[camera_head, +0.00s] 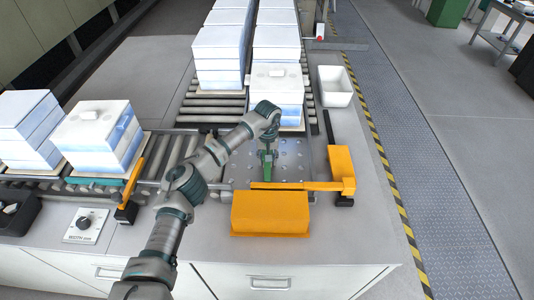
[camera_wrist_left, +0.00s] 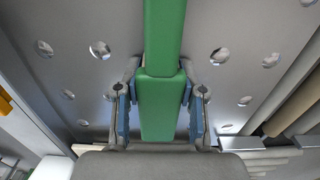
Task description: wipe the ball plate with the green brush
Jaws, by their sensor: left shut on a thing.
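The green brush (camera_head: 267,170) is in my left gripper (camera_head: 267,148), above the ball plate. In the left wrist view, my left gripper (camera_wrist_left: 160,105) is shut on the brush's green handle (camera_wrist_left: 162,60), with a finger on each side. The ball plate (camera_head: 296,160) is a grey metal sheet with several shiny balls, and it also fills the back of the left wrist view (camera_wrist_left: 215,30). The brush's lower end is small in the head view, and I cannot tell whether it touches the plate. My right gripper does not show.
An orange box (camera_head: 270,213) and an orange arm-like stop (camera_head: 342,172) border the plate's front and right. Stacked white-blue blocks (camera_head: 277,85) stand just behind it. A white bin (camera_head: 335,86) sits at the back right. Roller conveyors (camera_head: 172,152) lie to the left.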

